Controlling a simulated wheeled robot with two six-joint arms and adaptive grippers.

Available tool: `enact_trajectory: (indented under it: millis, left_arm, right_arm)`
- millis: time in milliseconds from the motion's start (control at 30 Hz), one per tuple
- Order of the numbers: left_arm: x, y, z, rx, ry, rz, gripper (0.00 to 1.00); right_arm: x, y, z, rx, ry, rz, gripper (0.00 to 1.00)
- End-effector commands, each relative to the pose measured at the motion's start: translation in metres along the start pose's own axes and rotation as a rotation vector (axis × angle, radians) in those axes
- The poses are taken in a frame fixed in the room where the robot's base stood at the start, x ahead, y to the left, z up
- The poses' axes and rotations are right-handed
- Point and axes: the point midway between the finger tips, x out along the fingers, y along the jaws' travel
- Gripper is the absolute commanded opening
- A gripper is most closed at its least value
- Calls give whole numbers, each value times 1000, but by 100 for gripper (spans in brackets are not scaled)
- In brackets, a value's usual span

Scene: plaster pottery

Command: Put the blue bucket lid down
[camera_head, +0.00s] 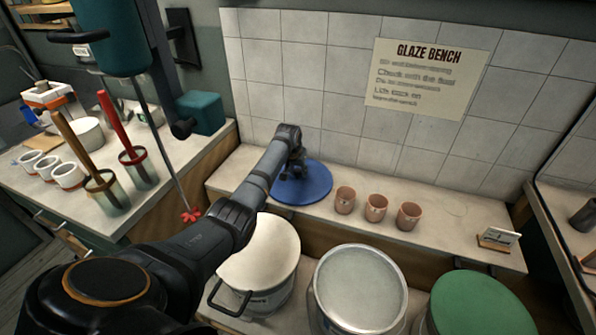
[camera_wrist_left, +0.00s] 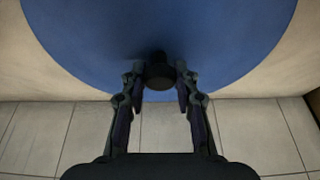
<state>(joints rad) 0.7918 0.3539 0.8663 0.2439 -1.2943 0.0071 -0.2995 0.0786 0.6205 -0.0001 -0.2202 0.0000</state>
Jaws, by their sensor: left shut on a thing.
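The blue bucket lid (camera_head: 312,184) is a round disc with a dark knob at its middle. In the head view it is flat at the left part of the bench shelf, against the tiled wall. My left gripper (camera_head: 292,172) reaches over it and is shut on its knob. In the left wrist view the blue lid (camera_wrist_left: 90,40) fills the upper part, and the fingers (camera_wrist_left: 160,85) are on both sides of the knob (camera_wrist_left: 160,72). Whether the lid touches the shelf or hovers just above is hard to tell. My right gripper is not in view.
Clear shelf lies between cups and card.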

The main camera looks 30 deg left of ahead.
Motion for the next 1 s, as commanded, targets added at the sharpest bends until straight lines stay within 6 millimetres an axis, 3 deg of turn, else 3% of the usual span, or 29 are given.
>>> enact_trajectory:
  millis: [233, 267, 400, 767, 867, 1000]
  left_arm:
    - [3, 0, 1, 0, 0, 0, 0]
    - [3, 0, 1, 0, -1, 0, 34]
    - [2, 0, 1, 0, -1, 0, 53]
    - [-4, 0, -1, 0, 2, 0, 53]
    - [-18, 0, -2, 2, 3, -1, 53]
    - [-52, -1, -2, 2, 5, -2, 53]
  right_arm:
    - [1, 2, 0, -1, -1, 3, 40]
    - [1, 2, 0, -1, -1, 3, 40]
    - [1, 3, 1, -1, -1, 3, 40]
    - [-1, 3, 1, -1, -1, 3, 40]
    - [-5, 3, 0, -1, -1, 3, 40]
    - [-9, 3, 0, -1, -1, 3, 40]
